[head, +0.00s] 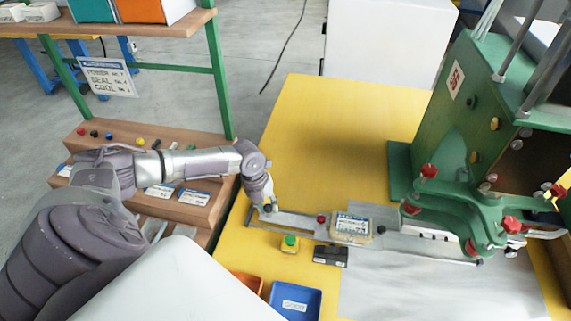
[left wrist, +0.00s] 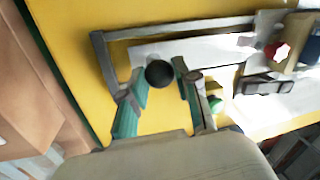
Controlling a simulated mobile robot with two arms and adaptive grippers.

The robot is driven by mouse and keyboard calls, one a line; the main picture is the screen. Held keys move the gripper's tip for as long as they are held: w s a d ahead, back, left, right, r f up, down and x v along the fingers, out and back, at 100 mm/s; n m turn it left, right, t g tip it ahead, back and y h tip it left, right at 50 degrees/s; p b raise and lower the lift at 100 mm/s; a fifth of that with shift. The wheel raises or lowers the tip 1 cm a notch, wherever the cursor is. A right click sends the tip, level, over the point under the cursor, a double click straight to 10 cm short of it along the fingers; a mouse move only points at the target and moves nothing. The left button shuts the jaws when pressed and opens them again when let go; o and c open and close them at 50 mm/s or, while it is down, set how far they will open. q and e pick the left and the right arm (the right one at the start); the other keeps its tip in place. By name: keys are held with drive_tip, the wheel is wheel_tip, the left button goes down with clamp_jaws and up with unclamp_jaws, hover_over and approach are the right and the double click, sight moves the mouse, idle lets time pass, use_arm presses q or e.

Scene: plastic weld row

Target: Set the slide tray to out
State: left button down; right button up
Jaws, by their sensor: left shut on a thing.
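The slide tray (head: 295,222) is a long, flat metal frame on the yellow table, running from under the green machine (head: 430,125) out to the left. A red knob (head: 321,218) and a labelled block (head: 352,227) sit along it. My left gripper (head: 267,208) is at the tray's left end. In the left wrist view, its fingers (left wrist: 165,80) are on either side of a black ball knob (left wrist: 159,74) at the end of the tray (left wrist: 125,36). The fingers hide part of the knob's sides. My right gripper is in neither view.
Just in front of the tray are a small yellow box with a green button (head: 290,243) and a black box (head: 330,256). A blue bin (head: 295,301) and an orange bin (head: 246,283) stand at the front edge. The yellow table (head: 320,130) is clear behind the tray.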

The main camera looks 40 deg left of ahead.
use_arm(q)
drive_tip(key=shift+s+a, duration=0.35)
drive_tip(key=shift+a, duration=0.55)
drive_tip(key=shift+s+a, duration=0.1)
drive_tip(key=shift+a, duration=0.1)
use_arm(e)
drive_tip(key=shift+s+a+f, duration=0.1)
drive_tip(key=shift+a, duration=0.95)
use_arm(q)
drive_tip(key=shift+a, duration=0.1)
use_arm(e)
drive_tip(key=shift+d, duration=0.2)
use_arm(q)
drive_tip(key=c, duration=1.1)
unclamp_jaws()
drive_tip(key=shift+o, duration=1.3)
drive_tip(key=shift+s, duration=0.1)
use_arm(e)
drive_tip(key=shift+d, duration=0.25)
use_arm(q)
drive_tip(key=shift+r, duration=0.1)
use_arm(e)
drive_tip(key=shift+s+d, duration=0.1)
use_arm(q)
wheel_tip(320, 180, up, 12)
drive_tip(key=s+a, duration=0.1)
drive_tip(key=a, duration=0.1)
drive_tip(key=shift+s, duration=0.2)
drive_tip(key=shift+s+f, duration=0.1)
drive_tip(key=shift+f, duration=0.15)
